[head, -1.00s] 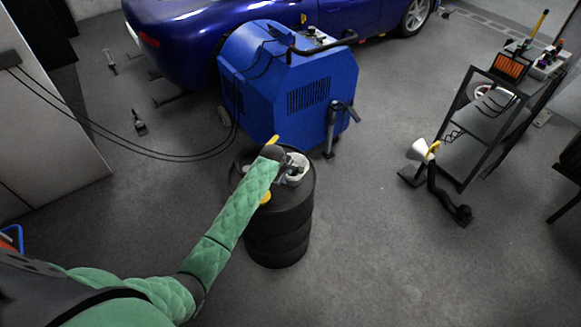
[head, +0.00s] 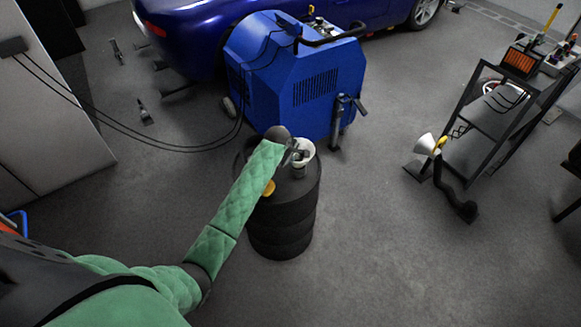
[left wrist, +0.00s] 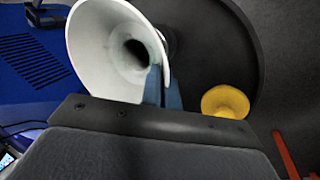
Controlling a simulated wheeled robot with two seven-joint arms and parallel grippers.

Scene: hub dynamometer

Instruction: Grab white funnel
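The white funnel (head: 306,148) is at the top of the black drum (head: 283,222) in the head view. In the left wrist view the funnel (left wrist: 103,48) has its wide mouth turned toward the camera. My left gripper (head: 299,160) is at the funnel's near side. In the left wrist view its fingers (left wrist: 164,86) lie close together on either side of the funnel's rim and look shut on it. The funnel's spout is hidden, and I cannot tell whether it clears the drum. My right gripper is not in view.
A yellow cap (left wrist: 225,102) is on the drum top. The blue dynamometer (head: 300,80) stands just behind the drum.

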